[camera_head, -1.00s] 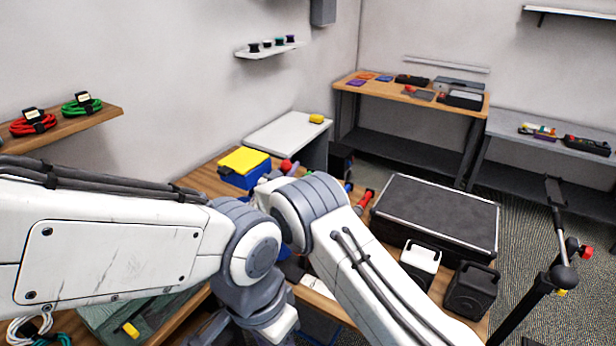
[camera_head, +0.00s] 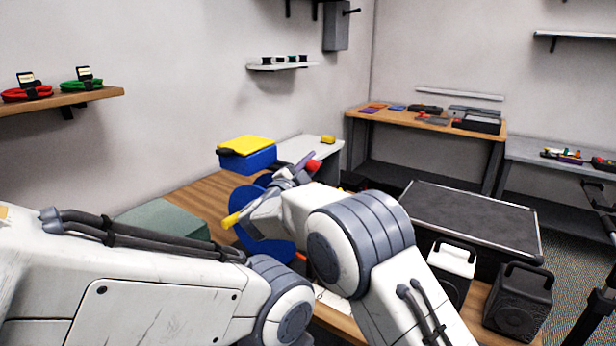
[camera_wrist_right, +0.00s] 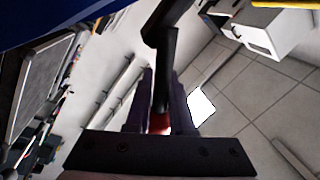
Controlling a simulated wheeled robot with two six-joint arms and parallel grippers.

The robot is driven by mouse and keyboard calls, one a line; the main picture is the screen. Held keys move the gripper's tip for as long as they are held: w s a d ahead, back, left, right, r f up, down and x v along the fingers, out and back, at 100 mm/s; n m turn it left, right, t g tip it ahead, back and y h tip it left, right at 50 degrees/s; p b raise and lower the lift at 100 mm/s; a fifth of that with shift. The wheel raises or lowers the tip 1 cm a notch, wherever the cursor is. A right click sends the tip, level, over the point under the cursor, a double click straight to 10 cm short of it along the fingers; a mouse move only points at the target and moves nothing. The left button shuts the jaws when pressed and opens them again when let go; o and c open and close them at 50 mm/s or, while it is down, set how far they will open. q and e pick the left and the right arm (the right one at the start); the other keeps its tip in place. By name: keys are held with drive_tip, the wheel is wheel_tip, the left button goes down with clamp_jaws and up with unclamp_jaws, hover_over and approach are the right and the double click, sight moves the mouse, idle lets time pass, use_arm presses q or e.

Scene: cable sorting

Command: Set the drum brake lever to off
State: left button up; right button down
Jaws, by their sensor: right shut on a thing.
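A blue cable drum (camera_head: 262,238) stands on the wooden bench, partly hidden behind my right arm. A yellow handle (camera_head: 232,219) shows at its left side. My right gripper (camera_head: 303,172) is at the top right of the drum, beside a red knob (camera_head: 313,165). In the right wrist view, my right gripper (camera_wrist_right: 160,105) is shut on a dark, bent brake lever (camera_wrist_right: 166,68), with red at its end (camera_wrist_right: 158,123) between the fingers. The lever's setting marks cannot be seen. My left arm crosses the lower left, but its gripper is out of view.
A blue box with a yellow lid (camera_head: 247,158) is behind the drum. A black-topped case (camera_head: 470,222), a white box (camera_head: 452,268) and a black speaker-like box (camera_head: 517,300) are to the right. A shelf with cable coils (camera_head: 60,101) is on the left wall.

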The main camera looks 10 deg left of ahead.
drive_tip(key=shift+d+f+m+h+b, duration=0.1)
drive_tip(key=shift+d+m+h+b, duration=0.2)
drive_tip(key=shift+m+b, duration=0.35)
drive_tip(key=c, duration=0.8)
unclamp_jaws()
drive_tip(key=shift+s+d, duration=0.1)
drive_tip(key=shift+f, duration=0.1)
drive_tip(key=shift+a, duration=0.25)
